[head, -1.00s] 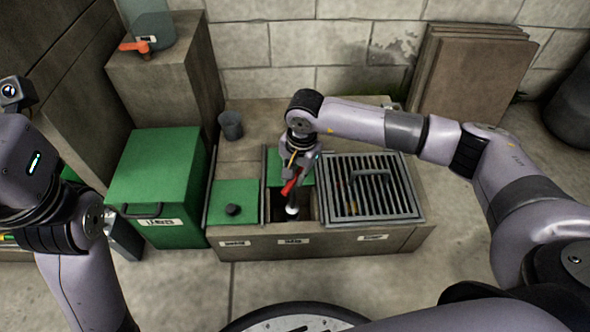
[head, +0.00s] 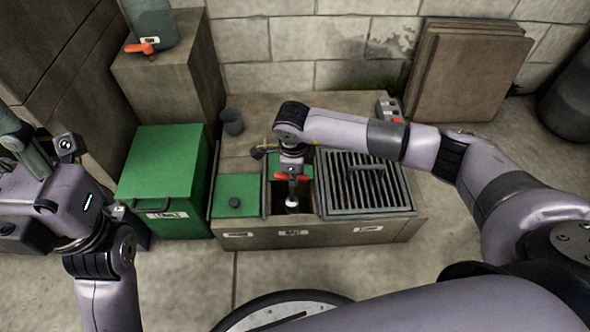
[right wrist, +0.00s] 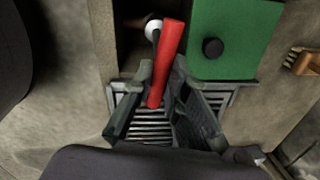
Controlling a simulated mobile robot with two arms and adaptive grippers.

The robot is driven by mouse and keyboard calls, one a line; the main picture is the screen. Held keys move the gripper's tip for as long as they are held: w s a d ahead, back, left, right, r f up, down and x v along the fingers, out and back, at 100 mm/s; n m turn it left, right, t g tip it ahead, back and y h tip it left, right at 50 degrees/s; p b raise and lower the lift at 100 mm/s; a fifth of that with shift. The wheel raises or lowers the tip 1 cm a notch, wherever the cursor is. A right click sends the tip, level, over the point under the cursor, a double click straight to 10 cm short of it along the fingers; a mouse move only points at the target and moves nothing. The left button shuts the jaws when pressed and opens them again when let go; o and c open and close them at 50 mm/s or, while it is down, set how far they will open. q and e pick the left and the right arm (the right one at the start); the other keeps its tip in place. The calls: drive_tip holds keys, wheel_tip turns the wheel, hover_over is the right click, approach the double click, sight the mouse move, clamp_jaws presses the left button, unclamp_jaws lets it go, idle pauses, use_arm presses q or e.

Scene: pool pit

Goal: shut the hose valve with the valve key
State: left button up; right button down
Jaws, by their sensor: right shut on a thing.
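My right gripper (head: 292,172) is shut on the red handle of the valve key (right wrist: 166,62), over the middle opening (head: 277,198) of the pit box. In the head view the key's red bar (head: 284,177) lies crosswise, with a pale rounded end (head: 291,203) below it, in the opening. In the right wrist view the red bar stands between the fingers (right wrist: 158,100), and a thin shaft runs to the pale end (right wrist: 153,28). The hose valve cannot be made out in the dark opening. My left gripper (head: 25,150) is partly cut off at the left edge.
A green lid (head: 236,189) with a black knob covers the left compartment; a dark grate (head: 365,183) covers the right. Boards (head: 468,75) lean on the wall.

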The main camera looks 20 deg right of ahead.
drive_tip(key=shift+m, duration=0.4)
drive_tip(key=shift+r, duration=0.1)
